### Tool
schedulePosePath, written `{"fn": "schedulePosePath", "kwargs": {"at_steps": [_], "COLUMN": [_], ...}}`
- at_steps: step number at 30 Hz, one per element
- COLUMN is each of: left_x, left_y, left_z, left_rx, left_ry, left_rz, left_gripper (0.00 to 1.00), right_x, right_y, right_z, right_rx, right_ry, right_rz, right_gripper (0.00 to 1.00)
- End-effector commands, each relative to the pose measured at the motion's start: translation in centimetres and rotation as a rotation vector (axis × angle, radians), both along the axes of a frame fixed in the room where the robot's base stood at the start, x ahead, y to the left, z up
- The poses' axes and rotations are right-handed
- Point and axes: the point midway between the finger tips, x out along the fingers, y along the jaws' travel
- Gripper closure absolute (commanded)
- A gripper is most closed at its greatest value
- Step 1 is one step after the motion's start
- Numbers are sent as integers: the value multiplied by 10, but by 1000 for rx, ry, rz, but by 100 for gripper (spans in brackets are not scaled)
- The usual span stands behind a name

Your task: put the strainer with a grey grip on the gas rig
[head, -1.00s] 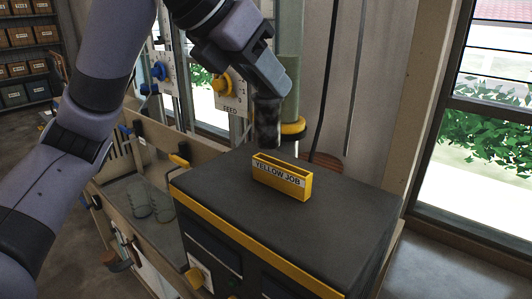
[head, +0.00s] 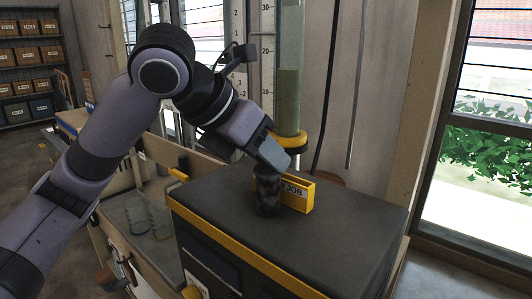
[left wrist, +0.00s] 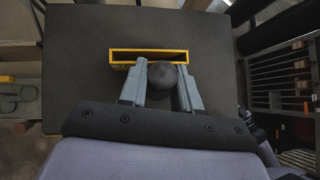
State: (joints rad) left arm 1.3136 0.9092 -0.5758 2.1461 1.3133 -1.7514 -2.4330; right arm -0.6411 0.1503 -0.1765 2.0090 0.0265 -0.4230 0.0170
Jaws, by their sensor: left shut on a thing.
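My left gripper (head: 272,165) is shut on a dark mottled cylinder (head: 267,195) and points down over a black-topped cabinet (head: 340,215). The cylinder is upright and may be the strainer; I see no clear grey grip on it. Its lower end is at or just above the cabinet top; I cannot tell whether it touches. In the left wrist view its round dark top (left wrist: 162,75) sits between the fingers. The gas rig may be the upright panel with a glass column (head: 289,90) behind the cabinet; no label confirms it. My right gripper is not in view.
A yellow holder (head: 300,194) with a partly covered label stands on the cabinet beside the cylinder. The cabinet top is clear at the right and front. A tray with round glass pieces (head: 148,215) lies left. Shelves with boxes (head: 30,70) stand far left.

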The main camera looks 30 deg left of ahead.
Motion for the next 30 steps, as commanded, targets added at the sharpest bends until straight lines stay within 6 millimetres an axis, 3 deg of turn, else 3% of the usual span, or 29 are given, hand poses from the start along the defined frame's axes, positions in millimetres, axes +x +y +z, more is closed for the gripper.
{"fn": "schedulePosePath", "kwargs": {"at_steps": [2,3,5,17,30], "left_x": [0,0,0,-1,-58], "left_y": [0,0,0,1,22], "left_z": [-3,-3,-3,4,68], "left_rx": [0,0,0,0,1], "left_ry": [1,1,1,-1,-4], "left_rz": [0,0,0,1,2], "left_gripper": [100,61,42,42,42], "right_x": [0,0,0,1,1], "right_y": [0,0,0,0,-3], "right_z": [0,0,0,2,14], "right_rx": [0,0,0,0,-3], "right_ry": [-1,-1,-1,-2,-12], "right_rz": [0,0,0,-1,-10], "right_gripper": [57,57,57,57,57]}}
